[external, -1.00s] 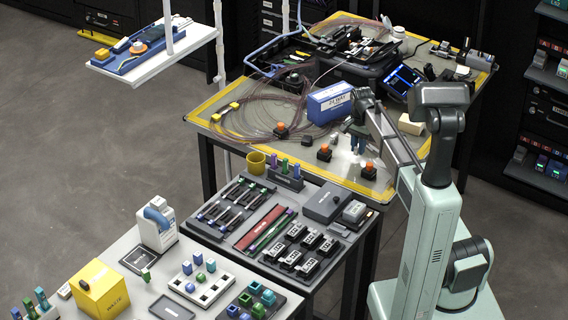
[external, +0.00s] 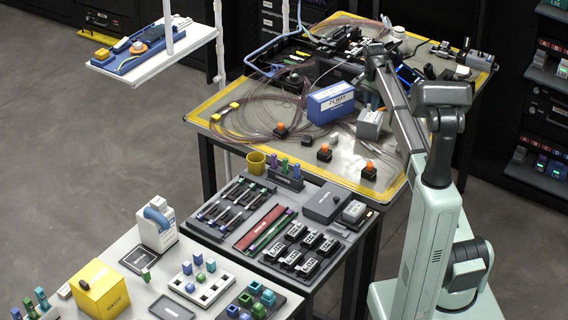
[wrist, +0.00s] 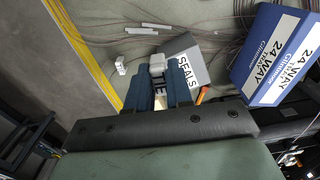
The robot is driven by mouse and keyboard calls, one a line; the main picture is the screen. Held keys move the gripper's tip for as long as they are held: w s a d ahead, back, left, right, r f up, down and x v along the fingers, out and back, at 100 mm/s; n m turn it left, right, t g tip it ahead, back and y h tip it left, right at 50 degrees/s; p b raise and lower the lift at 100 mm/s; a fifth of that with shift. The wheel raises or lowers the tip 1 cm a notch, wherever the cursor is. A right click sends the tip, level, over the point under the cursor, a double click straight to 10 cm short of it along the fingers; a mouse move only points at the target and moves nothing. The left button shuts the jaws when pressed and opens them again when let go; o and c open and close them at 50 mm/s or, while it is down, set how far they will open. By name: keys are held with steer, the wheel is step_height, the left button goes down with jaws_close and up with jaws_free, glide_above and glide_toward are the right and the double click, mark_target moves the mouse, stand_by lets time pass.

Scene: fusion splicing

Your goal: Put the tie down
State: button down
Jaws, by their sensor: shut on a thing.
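My gripper (wrist: 164,88) has its two blue fingers shut on a small pale grey piece (wrist: 157,66), which I take to be the tie; the fingers hide much of it. The SEALS box (wrist: 187,62) shows just beyond and right of the fingers in the wrist view, and on the table in the external view (external: 369,124). Whether the held piece touches anything cannot be told.
The blue 24 WAY box (external: 330,102) stands left of the SEALS box. Coiled brown fibre (external: 265,118) covers the mat's left side. Several orange-topped blocks (external: 324,152) stand near the front.

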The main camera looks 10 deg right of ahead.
step_height(320, 180, up, 3)
glide_above(367, 118)
steer(key=shift+n, duration=0.5)
steer(key=shift+f, duration=5.05)
steer(key=shift+f, duration=0.2)
steer(key=c, duration=1)
jaws_free()
steer(key=shift+r, duration=0.1)
step_height(367, 118, up, 12)
steer(key=shift+r, duration=0.1)
